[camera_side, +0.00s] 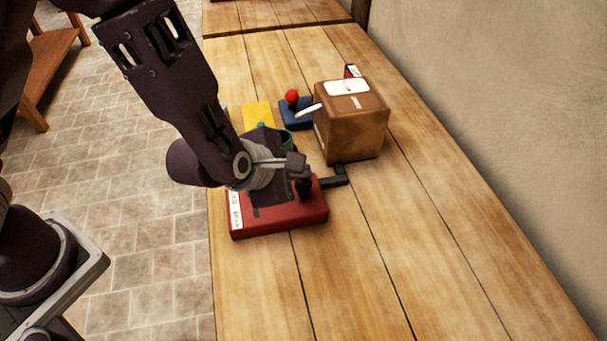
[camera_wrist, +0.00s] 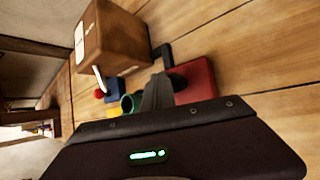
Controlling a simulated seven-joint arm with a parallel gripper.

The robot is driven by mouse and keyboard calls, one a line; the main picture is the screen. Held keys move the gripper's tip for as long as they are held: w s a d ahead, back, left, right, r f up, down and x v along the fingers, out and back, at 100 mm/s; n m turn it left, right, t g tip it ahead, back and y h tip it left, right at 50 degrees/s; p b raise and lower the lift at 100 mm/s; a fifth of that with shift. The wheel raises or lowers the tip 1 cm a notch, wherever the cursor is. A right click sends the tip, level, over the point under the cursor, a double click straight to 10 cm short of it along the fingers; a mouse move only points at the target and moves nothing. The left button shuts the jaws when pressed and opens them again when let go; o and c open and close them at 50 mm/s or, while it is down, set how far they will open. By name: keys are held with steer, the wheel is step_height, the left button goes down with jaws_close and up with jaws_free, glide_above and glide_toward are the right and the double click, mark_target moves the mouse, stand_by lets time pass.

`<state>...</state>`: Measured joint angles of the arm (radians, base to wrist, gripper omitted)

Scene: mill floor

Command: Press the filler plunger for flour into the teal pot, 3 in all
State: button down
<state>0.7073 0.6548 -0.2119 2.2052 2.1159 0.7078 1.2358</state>
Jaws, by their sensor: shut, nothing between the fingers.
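My gripper (camera_side: 303,184) is shut and empty, low over the red base (camera_side: 287,217) in the side view. In the wrist view its dark fingers (camera_wrist: 158,92) point toward the red base (camera_wrist: 197,82) and its black arm. Whether they touch it I cannot tell. The teal pot (camera_side: 287,138) is mostly hidden behind my arm; its round mouth shows in the wrist view (camera_wrist: 128,103). A blue base (camera_side: 294,116) with a red knob (camera_side: 292,96) stands behind the pot. Which part is the flour plunger I cannot tell; the label on the red base is unreadable.
A yellow piece (camera_side: 257,114) lies farther left. A black bracket (camera_side: 333,177) juts from the red base toward the box. The wooden table (camera_side: 420,240) is clear at the front and right.

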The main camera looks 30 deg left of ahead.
mark_target(299, 183)
steer(key=shift+f, duration=0.5)
stand_by(0.5)
steer(key=shift+r, duration=1.35)
steer(key=shift+r, duration=0.1)
steer(key=shift+r, duration=2.45)
step_height(299, 183, up, 4)
steer(key=shift+f, duration=0.1)
